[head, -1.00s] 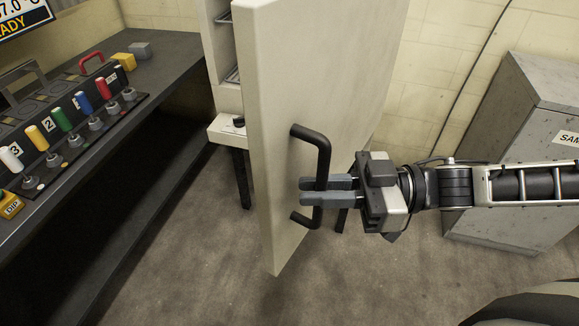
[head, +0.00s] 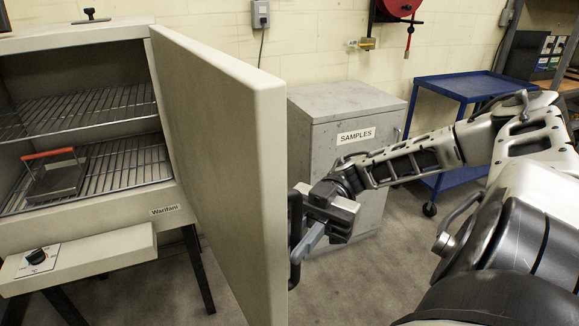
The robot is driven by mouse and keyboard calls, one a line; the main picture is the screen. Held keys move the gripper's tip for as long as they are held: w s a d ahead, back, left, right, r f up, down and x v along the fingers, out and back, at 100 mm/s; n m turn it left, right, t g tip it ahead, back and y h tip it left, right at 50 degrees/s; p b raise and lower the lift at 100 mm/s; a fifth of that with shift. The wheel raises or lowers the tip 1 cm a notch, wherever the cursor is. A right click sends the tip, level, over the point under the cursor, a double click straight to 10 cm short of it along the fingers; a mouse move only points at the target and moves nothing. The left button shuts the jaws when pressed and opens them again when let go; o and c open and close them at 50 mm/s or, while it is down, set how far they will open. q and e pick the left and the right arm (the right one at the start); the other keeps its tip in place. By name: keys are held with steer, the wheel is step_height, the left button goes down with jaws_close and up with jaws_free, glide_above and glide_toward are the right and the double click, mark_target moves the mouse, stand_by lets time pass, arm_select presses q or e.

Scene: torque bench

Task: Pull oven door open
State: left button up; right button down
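The oven (head: 85,232) stands at the left, with its interior showing. The dark bar handle (head: 295,212) is on the door's right-hand face, partly hidden by the door's edge and my fingers. My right gripper (head: 307,240) is at the handle, its grey fingers closed about the bar, though the far finger is hard to see. My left gripper is not in view.
Inside the oven are wire racks (head: 115,165) and a metal tray with a red-orange handle (head: 57,175). A grey samples cabinet (head: 345,120) stands behind the door and my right arm. A blue cart (head: 465,88) is farther right. Some floor between is clear.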

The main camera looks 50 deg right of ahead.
steer(key=c, duration=1.5)
jaws_free()
